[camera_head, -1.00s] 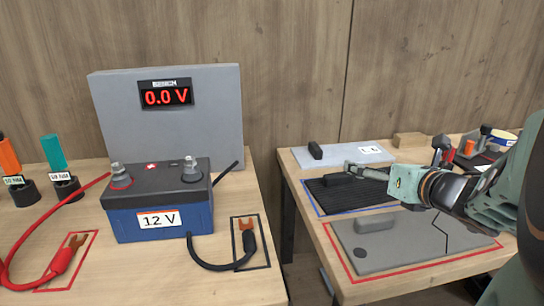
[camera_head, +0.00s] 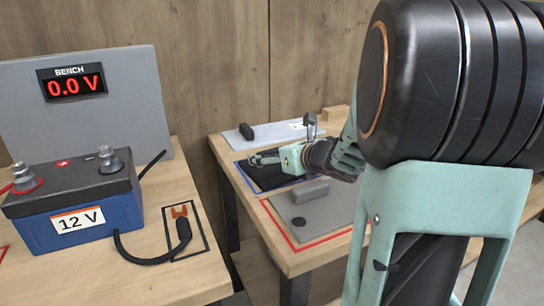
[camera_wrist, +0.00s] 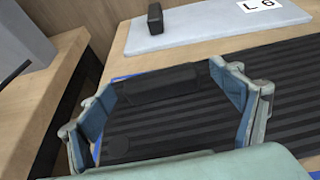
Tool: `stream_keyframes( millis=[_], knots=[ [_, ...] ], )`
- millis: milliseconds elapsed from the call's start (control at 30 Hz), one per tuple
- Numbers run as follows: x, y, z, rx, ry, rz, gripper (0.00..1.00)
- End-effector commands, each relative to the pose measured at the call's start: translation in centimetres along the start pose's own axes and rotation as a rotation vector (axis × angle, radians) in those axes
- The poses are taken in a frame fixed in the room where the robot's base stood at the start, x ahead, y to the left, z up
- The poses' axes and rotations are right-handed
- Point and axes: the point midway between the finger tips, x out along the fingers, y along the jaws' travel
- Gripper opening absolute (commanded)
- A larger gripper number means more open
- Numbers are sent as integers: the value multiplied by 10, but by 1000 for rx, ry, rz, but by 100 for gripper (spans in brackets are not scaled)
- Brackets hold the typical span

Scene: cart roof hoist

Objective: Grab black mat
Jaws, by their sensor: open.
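The black ribbed mat (camera_head: 270,181) lies flat inside a blue outline on the right-hand table, and it fills much of the wrist view (camera_wrist: 265,108). A raised black bar-like handle (camera_wrist: 160,84) stands at its far left part. My gripper (camera_head: 264,158) is over the mat's left part. In the wrist view my gripper (camera_wrist: 168,90) is open, with one finger on each side of the handle. Whether the fingers touch the handle or mat I cannot tell. My arm hides the mat's right part in the head view.
A grey mat (camera_head: 322,215) in a red outline lies in front. A pale panel (camera_wrist: 205,32) with a black handle lies behind. A battery (camera_head: 75,205) and a bench display (camera_head: 72,82) stand on the left table, across a gap.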

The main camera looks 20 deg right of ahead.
Motion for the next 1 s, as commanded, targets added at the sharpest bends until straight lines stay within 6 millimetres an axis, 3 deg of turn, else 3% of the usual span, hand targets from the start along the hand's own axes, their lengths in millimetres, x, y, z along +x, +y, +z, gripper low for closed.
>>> stream_keyframes(
  millis=[300, 833, 1000],
  knots=[
    [7, 0, 0, 0, 0, 1, 86],
    [7, 0, 0, 0, 0, 1, 27],
    [6, 0, 2, -2, -3, 1, 25]
  ],
)
